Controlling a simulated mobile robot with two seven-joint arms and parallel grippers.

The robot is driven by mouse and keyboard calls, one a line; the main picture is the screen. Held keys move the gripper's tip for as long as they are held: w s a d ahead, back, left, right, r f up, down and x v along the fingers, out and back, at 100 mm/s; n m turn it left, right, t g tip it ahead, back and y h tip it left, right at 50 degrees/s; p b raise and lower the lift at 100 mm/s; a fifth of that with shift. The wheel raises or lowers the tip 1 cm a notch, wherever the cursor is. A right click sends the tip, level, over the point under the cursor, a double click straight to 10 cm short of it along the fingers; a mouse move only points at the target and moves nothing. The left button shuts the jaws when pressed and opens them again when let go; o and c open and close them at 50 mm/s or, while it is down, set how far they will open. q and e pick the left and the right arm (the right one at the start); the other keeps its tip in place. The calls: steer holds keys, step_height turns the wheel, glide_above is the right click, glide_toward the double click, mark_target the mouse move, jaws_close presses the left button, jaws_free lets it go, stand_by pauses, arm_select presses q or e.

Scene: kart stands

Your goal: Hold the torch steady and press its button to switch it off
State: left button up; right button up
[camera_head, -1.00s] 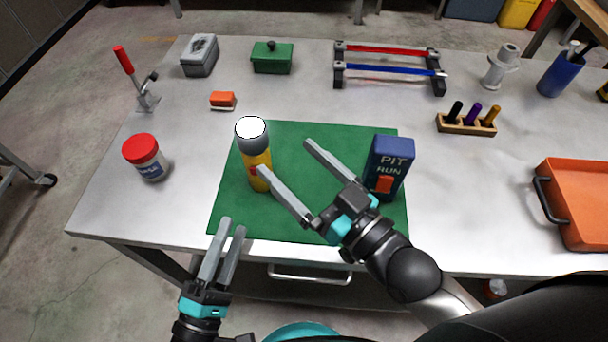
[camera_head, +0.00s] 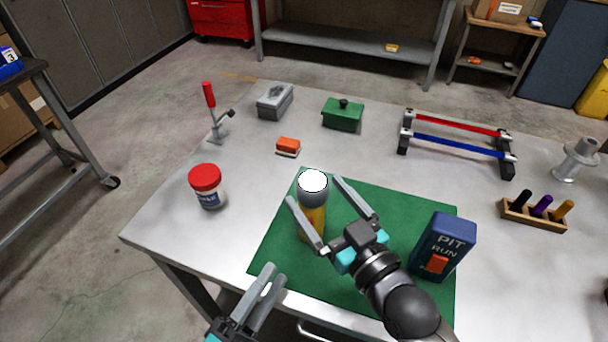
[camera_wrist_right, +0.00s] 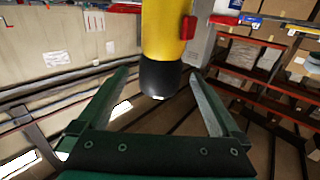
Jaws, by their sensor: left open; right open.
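The torch (camera_head: 316,218) stands upright on the green mat, with a yellow body, a grey head and a bright white lens on top. My right gripper (camera_head: 312,190) is open, its fingers on either side of the torch; contact cannot be told. In the right wrist view the torch (camera_wrist_right: 164,30) appears between the spread fingers, dark head downward in the picture. Its red button (camera_wrist_right: 188,27) shows there on the torch's right side; in the head view a finger partly covers the body. My left gripper (camera_head: 275,276) is open and empty, near the table's front edge.
A blue PIT RUN box (camera_head: 449,238) with an orange switch stands right of my right gripper on the mat (camera_head: 277,247). A red-lidded jar (camera_head: 207,188) stands left. An orange block (camera_head: 288,146) and green box (camera_head: 343,114) are behind.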

mark_target(303, 177)
steer(key=shift+x, duration=2.85)
steer(key=shift+c, duration=0.4)
jaws_close()
arm_select(q)
jaws_close()
